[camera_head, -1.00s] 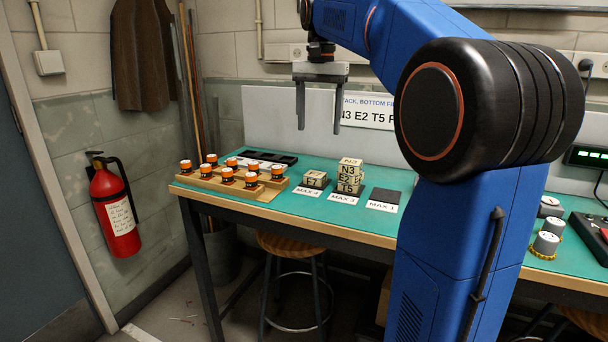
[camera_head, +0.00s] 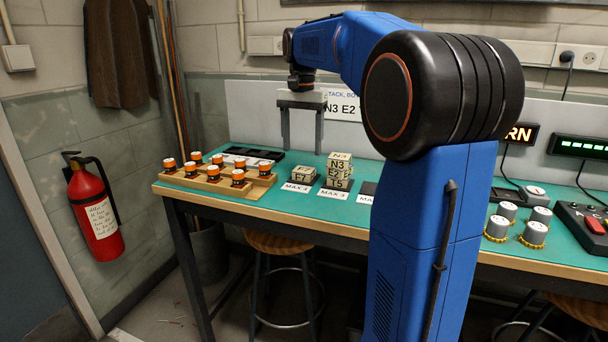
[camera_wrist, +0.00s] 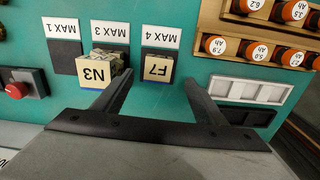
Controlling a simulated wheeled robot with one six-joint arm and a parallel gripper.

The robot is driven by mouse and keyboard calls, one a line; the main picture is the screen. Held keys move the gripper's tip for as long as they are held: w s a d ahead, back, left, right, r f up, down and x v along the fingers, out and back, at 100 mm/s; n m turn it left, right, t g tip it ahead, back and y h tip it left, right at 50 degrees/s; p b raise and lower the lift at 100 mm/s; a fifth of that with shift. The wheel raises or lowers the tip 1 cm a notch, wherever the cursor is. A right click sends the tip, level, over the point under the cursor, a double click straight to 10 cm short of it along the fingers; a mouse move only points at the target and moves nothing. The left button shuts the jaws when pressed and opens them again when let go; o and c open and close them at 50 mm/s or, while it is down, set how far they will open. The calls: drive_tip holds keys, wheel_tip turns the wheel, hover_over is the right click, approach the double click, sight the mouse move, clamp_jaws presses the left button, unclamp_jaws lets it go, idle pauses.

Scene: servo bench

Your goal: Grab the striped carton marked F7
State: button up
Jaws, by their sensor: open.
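The F7 carton (camera_head: 303,174) sits on the green bench by a MAX 4 label; its top, marked F7, also shows in the wrist view (camera_wrist: 157,69). Its side stripes are too small to make out clearly. My gripper (camera_head: 302,149) is open and empty, a little above the carton. In the wrist view, the fingertips of my gripper (camera_wrist: 158,82) stand to either side of the carton's place in the picture, apart from it. The carton's lower part is partly hidden from above.
Close beside stands a stack, N3 (camera_head: 339,160) on top, at MAX 3. A dark pad (camera_wrist: 63,56) at MAX 1 is bare. A sign (camera_head: 342,106) stands behind.

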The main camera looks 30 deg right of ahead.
sight(304, 169)
drive_tip(key=shift+d+f, duration=0.2)
drive_tip(key=shift+f, duration=1.5)
drive_tip(key=shift+d+f, duration=0.2)
drive_tip(key=shift+f, duration=1.5)
drive_tip(key=c, duration=1.1)
